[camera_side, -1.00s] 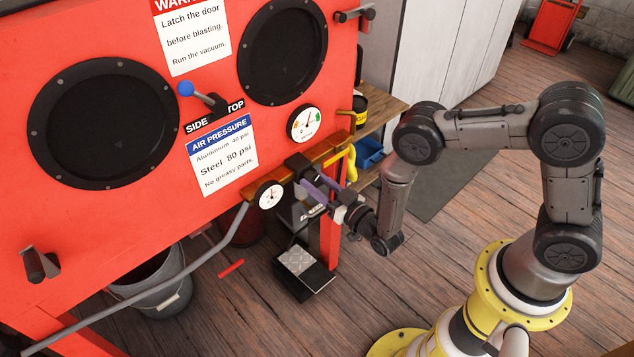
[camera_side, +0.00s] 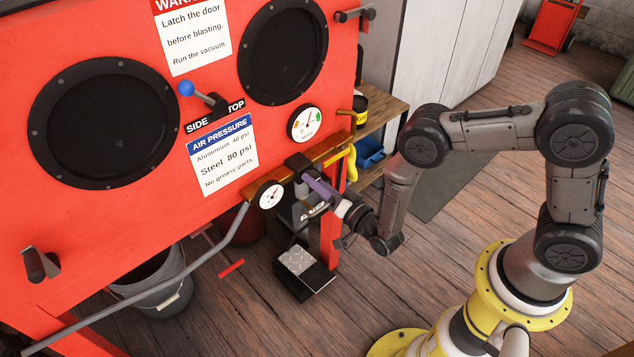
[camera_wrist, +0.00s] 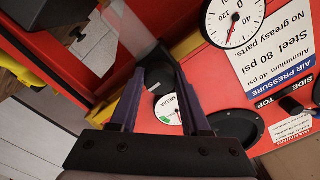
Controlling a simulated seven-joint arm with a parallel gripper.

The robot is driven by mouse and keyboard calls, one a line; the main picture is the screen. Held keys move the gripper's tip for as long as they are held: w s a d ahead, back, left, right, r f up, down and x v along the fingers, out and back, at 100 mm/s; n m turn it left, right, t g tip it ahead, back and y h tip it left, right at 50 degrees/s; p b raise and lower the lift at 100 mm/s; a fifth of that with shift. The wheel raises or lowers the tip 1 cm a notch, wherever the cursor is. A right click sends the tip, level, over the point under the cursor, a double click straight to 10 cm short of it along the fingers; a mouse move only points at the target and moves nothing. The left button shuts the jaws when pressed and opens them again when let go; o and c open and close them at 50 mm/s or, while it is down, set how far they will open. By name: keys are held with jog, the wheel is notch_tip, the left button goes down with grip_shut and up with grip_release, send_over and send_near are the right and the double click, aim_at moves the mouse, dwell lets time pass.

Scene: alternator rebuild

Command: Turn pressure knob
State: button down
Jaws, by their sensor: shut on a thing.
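The black pressure knob (camera_side: 297,161) sits on the brass-coloured pipe along the red cabinet's lower edge. My gripper (camera_side: 307,176) reaches it from the lower right, with its purple fingers shut on the knob. In the wrist view, the knob (camera_wrist: 160,70) lies between the two fingertips of my gripper (camera_wrist: 158,84); the fingers hide part of its sides. The air pressure gauge (camera_side: 270,195), white with a red needle, is left of the knob.
The red cabinet (camera_side: 120,235) carries an air pressure sign (camera_side: 222,155) reading "Steel 80 psi". A second gauge (camera_side: 307,124) is above the pipe. A blue-tipped lever (camera_side: 187,89) is further left. A grey bucket (camera_side: 160,300) and a black pedal (camera_side: 300,272) stand below.

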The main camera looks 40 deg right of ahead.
dwell(0.4)
jog(key=shift+c, duration=1.8)
grip_release()
jog(key=shift+s, duration=0.15)
jog(key=s, duration=1.3)
jog(key=shift+s, duration=0.3)
